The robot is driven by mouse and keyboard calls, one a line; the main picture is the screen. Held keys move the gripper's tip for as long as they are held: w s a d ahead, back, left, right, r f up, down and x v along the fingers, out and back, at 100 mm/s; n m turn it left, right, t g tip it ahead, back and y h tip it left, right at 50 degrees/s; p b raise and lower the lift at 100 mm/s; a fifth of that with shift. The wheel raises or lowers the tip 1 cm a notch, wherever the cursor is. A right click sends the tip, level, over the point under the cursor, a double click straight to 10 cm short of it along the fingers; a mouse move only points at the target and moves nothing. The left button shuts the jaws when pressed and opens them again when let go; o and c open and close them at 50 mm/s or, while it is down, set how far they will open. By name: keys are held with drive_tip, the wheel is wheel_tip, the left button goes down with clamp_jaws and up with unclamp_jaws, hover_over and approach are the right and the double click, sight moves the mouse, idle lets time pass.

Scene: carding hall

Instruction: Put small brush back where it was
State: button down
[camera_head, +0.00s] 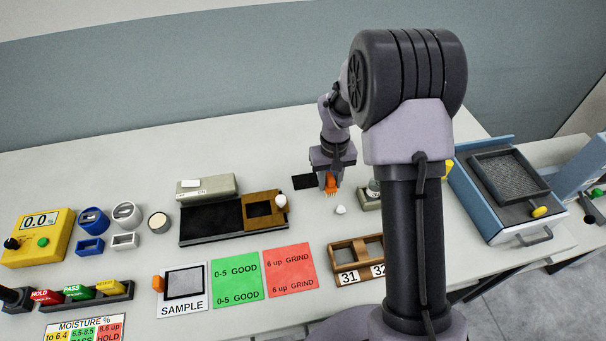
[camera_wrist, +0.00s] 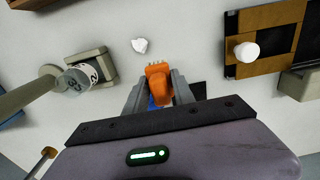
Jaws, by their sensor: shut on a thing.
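My gripper (camera_head: 329,174) is shut on the small orange brush (camera_head: 332,183), whose bristle end points down at the pale table. In the wrist view the brush (camera_wrist: 158,78) sits between the two fingers of my gripper (camera_wrist: 158,90), with a bit of blue showing behind it. A small dark mat (camera_head: 304,181) lies flat on the table just left of the brush in the head view. In the wrist view part of this mat (camera_wrist: 199,90) shows beside the right finger. I cannot tell whether the bristles touch the table.
A white tuft (camera_head: 340,209) lies close to the brush. A grey holder with a numbered clear jar (camera_wrist: 82,77) stands left in the wrist view. A dark board with a brown slotted slider and white knob (camera_head: 281,201) lies left of the mat. A wooden rack (camera_head: 349,278) stands nearer the front.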

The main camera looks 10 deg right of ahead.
drive_tip(key=w+a, duration=0.1)
drive_tip(key=w, duration=0.1)
drive_tip(key=w+a, duration=0.2)
drive_tip(key=w, duration=0.1)
drive_tip(key=w+a+f+b, duration=0.1)
drive_tip(key=w, duration=0.2)
drive_tip(key=shift+a, duration=0.4)
drive_tip(key=shift+w+f+b, duration=0.1)
drive_tip(key=shift+f+b, duration=0.6)
drive_tip(key=shift+f, duration=0.95)
drive_tip(key=shift+f, duration=0.2)
drive_tip(key=c, duration=1.1)
unclamp_jaws()
drive_tip(key=shift+o, duration=0.2)
drive_tip(key=shift+r, duration=0.1)
